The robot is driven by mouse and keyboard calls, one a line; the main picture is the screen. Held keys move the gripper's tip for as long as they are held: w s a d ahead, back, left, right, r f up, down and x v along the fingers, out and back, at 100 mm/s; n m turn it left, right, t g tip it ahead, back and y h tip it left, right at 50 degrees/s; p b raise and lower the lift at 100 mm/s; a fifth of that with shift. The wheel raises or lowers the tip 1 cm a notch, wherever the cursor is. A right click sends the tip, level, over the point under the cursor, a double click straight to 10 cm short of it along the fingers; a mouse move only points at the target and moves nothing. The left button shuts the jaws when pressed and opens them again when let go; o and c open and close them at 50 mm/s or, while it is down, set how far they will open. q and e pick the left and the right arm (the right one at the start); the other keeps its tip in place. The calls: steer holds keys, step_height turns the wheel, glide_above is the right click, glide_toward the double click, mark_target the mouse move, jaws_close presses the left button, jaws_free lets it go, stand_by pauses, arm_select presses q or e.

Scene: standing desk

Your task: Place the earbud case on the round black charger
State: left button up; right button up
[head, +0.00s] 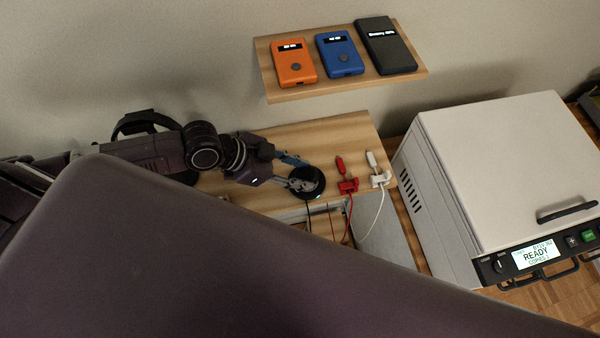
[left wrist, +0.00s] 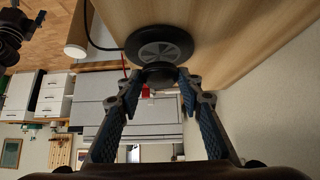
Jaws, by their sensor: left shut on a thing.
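The round black charger (head: 316,188) lies on the wooden desk; in the left wrist view it is a dark disc (left wrist: 160,42) with a grey patterned face. My left gripper (head: 297,171) is at the charger, its fingers angled down over it. In the left wrist view the gripper (left wrist: 161,82) is shut on a small dark rounded thing, which I take to be the earbud case (left wrist: 160,76). The case appears right against or just short of the charger's face; I cannot tell whether they touch. In the head view the fingers hide the case. My right gripper is not in view.
A red cable plug (head: 347,186) and a white one (head: 380,179) sit right of the charger at the desk edge. A shelf (head: 340,90) above holds orange (head: 294,63), blue (head: 340,54) and black (head: 386,46) devices. A white machine (head: 500,150) stands to the right.

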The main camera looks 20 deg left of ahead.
arm_select(q)
steer(key=shift+f, duration=1.1)
steer(key=o, duration=1.1)
steer(key=shift+r, duration=0.2)
steer(key=shift+s+a+r, duration=0.15)
steer(key=shift+a, duration=0.2)
steer(key=shift+b+v, duration=0.8)
steer(key=shift+v, duration=4.8)
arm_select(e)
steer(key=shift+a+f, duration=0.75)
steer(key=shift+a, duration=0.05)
